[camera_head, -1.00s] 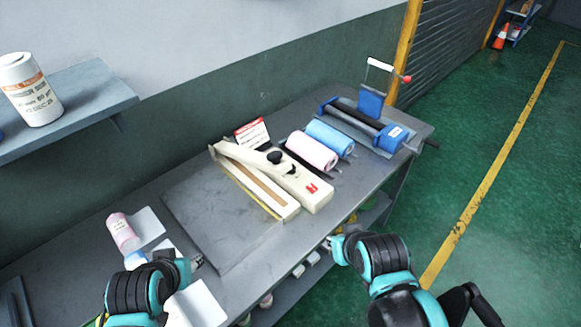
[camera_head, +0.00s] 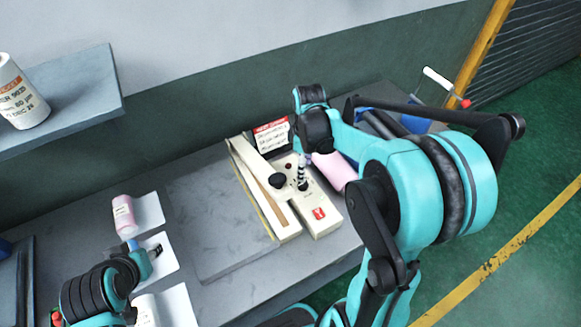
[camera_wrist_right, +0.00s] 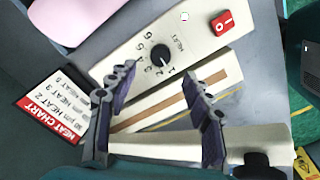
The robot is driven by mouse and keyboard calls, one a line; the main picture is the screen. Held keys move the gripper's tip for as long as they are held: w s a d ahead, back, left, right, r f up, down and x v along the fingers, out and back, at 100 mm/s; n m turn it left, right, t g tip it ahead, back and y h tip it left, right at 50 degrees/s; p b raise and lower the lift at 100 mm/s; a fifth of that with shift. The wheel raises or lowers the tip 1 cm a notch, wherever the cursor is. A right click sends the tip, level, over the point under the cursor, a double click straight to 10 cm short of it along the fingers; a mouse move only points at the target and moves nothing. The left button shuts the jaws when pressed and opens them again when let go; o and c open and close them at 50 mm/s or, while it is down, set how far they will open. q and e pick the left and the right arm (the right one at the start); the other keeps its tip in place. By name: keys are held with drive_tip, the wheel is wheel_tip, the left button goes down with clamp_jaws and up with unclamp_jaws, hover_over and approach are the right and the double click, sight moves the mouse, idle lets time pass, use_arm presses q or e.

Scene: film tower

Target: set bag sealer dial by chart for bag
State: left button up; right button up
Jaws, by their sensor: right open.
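The cream bag sealer (camera_head: 318,208) lies on the bench with a black knob (camera_head: 277,181) on its lever. In the right wrist view its black heat dial (camera_wrist_right: 162,54) has numbers 1 to 6 around it; its pale mark seems near 1. My right gripper (camera_wrist_right: 158,82) is open above the sealer, the dial just beyond and between its fingertips, apparently apart. In the head view the right gripper (camera_head: 302,178) hides the dial. The red-headed heat chart (camera_wrist_right: 55,105) stands behind the sealer; its rows are partly legible. My left gripper (camera_head: 153,248) is over a white card.
A pink roll (camera_head: 335,170) is beside the sealer, partly behind my right arm.

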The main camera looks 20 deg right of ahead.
sight(303, 185)
drive_tip(key=shift+w+f, duration=0.15)
drive_tip(key=shift+f, duration=0.25)
wheel_tip(303, 185, down, 7)
drive_tip(key=shift+a+r+b, duration=0.1)
drive_tip(key=shift+b, duration=1.15)
drive_tip(key=shift+c, duration=0.3)
drive_tip(key=c, duration=1.1)
